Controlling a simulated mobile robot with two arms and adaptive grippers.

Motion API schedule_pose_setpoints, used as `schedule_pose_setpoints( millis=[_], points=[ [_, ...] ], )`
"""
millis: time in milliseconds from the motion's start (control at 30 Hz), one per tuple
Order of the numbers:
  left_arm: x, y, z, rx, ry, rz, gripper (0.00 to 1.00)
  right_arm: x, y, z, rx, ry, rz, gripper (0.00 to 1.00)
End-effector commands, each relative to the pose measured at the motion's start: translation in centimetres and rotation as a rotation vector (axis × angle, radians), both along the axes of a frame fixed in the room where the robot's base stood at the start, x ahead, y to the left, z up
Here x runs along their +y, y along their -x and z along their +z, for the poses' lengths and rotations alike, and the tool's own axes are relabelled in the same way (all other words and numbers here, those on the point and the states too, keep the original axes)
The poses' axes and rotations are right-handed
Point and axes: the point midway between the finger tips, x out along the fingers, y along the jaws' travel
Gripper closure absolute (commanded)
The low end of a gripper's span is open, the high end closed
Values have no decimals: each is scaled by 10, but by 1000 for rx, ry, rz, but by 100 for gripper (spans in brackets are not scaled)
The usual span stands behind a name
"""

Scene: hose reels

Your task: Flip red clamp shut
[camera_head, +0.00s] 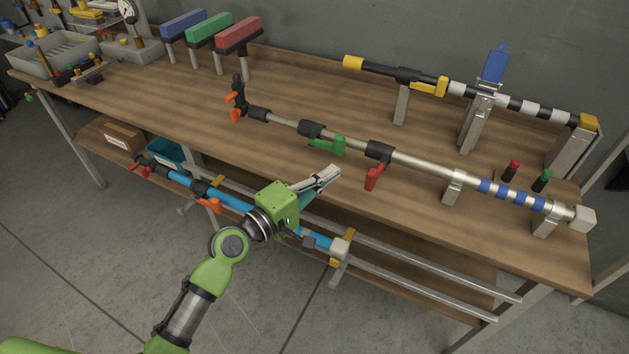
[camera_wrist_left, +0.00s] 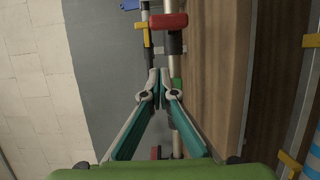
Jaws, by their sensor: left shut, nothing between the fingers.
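The red clamp lever (camera_head: 373,178) hangs below a black collar (camera_head: 380,152) on the middle metal rod in the head view, sticking out toward the bench's front side. In the left wrist view a red lever (camera_wrist_left: 168,21) lies beyond the closed fingertips (camera_wrist_left: 158,76). Whether it is fully open I cannot tell. My right gripper is out of view.
A green lever (camera_head: 327,146) on the same rod is close beside my left fingers. Behind stand a black-and-white rod with a yellow lever (camera_head: 428,87) and a raised blue lever (camera_head: 495,64). A blue tube (camera_head: 232,200) lies lower in front. The bench top's middle (camera_head: 320,85) is clear.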

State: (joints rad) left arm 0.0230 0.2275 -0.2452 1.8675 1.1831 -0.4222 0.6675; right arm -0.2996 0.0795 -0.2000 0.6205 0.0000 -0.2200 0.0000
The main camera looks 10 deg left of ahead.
Motion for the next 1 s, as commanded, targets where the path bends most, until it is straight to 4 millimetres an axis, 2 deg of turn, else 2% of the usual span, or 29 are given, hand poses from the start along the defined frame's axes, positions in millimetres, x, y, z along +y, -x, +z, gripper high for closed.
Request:
schedule_pose_setpoints(
  millis=[133,200,400,1000],
  points=[
    [-20,-25,3,0,1,-1,100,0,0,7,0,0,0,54],
    [-31,-18,3,3,1,-2,100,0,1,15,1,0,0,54],
    [-50,-9,1,2,-1,0,100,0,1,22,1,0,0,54],
    [-57,-7,0,1,-1,2,100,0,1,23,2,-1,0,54]
  ],
)
